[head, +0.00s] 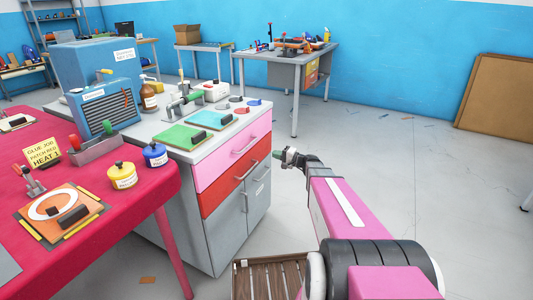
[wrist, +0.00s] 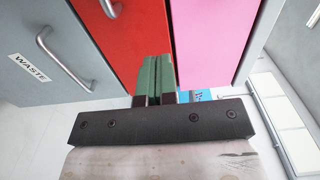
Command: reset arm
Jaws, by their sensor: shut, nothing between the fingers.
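My gripper (head: 286,154) is at the end of my pink arm, to the right of the drawer cabinet in the head view. In the wrist view its two green fingers (wrist: 153,76) lie together, shut with nothing between them. They point towards the cabinet front, with the red drawer (wrist: 130,40) and pink drawer (wrist: 212,40) behind them. Both drawers look closed in the head view. I cannot tell the exact gap between the fingertips and the cabinet, but the gripper looks apart from it.
A red-covered table (head: 110,222) stands at the left with yellow and blue pots. A slatted wooden crate (head: 268,262) is on the floor. Open floor (head: 420,180) lies right.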

